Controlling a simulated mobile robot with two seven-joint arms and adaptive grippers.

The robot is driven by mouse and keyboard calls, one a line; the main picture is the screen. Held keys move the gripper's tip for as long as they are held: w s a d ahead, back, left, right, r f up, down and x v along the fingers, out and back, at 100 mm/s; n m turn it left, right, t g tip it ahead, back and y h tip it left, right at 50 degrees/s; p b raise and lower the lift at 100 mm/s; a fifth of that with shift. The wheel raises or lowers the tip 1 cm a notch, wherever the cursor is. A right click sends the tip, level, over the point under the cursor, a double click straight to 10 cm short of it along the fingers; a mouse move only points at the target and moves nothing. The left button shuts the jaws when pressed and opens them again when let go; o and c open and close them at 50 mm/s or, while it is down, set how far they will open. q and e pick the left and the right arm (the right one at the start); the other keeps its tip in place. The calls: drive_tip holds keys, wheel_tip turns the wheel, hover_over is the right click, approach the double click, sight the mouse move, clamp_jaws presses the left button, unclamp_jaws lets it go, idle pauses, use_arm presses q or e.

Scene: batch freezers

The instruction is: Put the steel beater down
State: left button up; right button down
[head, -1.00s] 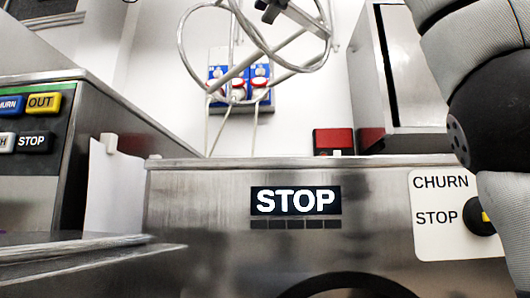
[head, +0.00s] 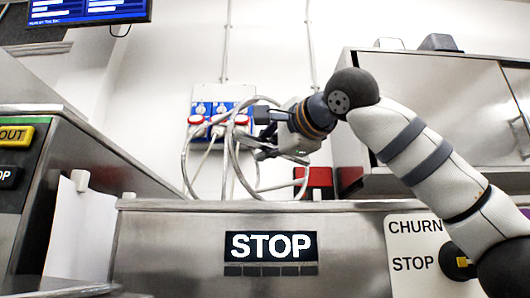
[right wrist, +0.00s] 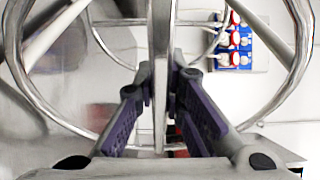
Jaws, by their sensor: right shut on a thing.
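The steel beater (head: 234,155) is a frame of shiny curved bars. In the head view it hangs in the air above the steel machine's top edge, in front of the wall sockets. My right gripper (head: 262,143) is shut on one of its bars. In the right wrist view the purple-padded fingers of my right gripper (right wrist: 162,95) close on a straight upright bar of the beater (right wrist: 162,40), with the hoops curving out on both sides. Whether the beater touches anything cannot be told. My left gripper is not in view.
The steel machine (head: 180,240) with a STOP display and a CHURN/STOP knob plate (head: 415,240) stands in front. A second machine (head: 90,150) is at left, and a steel cabinet (head: 440,90) is at right. Wall sockets (head: 215,110) and a red box (head: 318,178) are behind.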

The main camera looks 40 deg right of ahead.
drive_tip(key=shift+s+f, duration=0.1)
drive_tip(key=shift+f, duration=0.25)
drive_tip(key=shift+f, duration=0.15)
drive_tip(key=c, duration=1.7)
unclamp_jaws()
drive_tip(key=shift+s, duration=0.15)
drive_tip(key=s, duration=0.3)
drive_tip(key=s+a, duration=0.1)
drive_tip(key=s, duration=0.3)
drive_tip(key=s+a, duration=0.1)
drive_tip(key=s, duration=0.3)
drive_tip(key=shift+s+a, duration=0.15)
drive_tip(key=shift+s, duration=0.05)
